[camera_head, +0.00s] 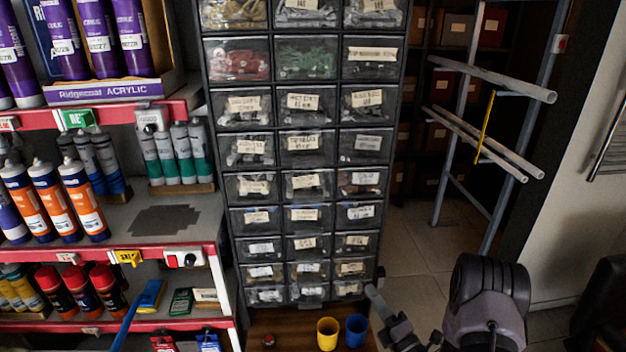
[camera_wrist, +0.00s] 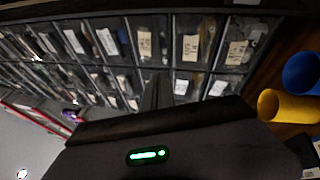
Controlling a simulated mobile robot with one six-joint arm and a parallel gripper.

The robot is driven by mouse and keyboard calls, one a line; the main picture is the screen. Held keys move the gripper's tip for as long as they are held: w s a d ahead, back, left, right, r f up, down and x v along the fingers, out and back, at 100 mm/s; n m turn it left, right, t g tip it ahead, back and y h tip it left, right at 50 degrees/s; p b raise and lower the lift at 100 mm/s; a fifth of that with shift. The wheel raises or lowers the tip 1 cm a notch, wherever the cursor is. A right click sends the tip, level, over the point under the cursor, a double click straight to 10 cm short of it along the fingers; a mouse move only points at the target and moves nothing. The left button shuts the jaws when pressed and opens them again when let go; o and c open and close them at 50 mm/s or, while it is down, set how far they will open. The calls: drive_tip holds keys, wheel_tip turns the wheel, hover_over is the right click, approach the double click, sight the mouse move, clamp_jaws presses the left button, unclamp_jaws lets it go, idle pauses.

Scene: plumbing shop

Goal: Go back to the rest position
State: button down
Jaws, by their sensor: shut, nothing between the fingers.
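My gripper (camera_head: 371,291) shows at the lower right of the head view, in front of the drawer cabinet's (camera_head: 207,150) lower right corner. In the wrist view its dark fingers (camera_wrist: 157,92) are together, with nothing held between them, and point toward the drawer fronts. I cannot tell the exact gap between the fingertips and the cabinet.
A yellow cup (camera_head: 327,334) and a blue cup (camera_head: 356,331) stand on the wooden surface (camera_head: 290,325) below the drawers. Shelves (camera_head: 120,330) of tubes and cans fill the left. A pipe rack (camera_head: 470,90) stands at right. Tiled floor (camera_head: 415,240) is clear between.

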drive_tip(key=s+a+r+n+g+y+b, duration=0.1)
drive_tip(key=s+a+r+n+g+y, duration=0.45)
drive_tip(key=a+r+n+g, duration=0.35)
drive_tip(key=s+a+r+n+g+y, duration=0.5)
drive_tip(key=a+r+n, duration=0.3)
drive_tip(key=a+n, duration=0.3)
drive_tip(key=s+a+n+g+h+b, duration=0.15)
drive_tip(key=s+n+g+h, duration=0.45)
drive_tip(key=s+n, duration=0.6)
drive_tip(key=s+d+r+n+t+h, duration=0.1)
drive_tip(key=s+d+n+t+h, duration=0.5)
drive_tip(key=d+n+h, duration=0.4)
drive_tip(key=shift+s+d+r+n+t+b, duration=0.25)
drive_tip(key=shift+s+d+n+t+b, duration=0.15)
drive_tip(key=shift+s+d+n, duration=0.1)
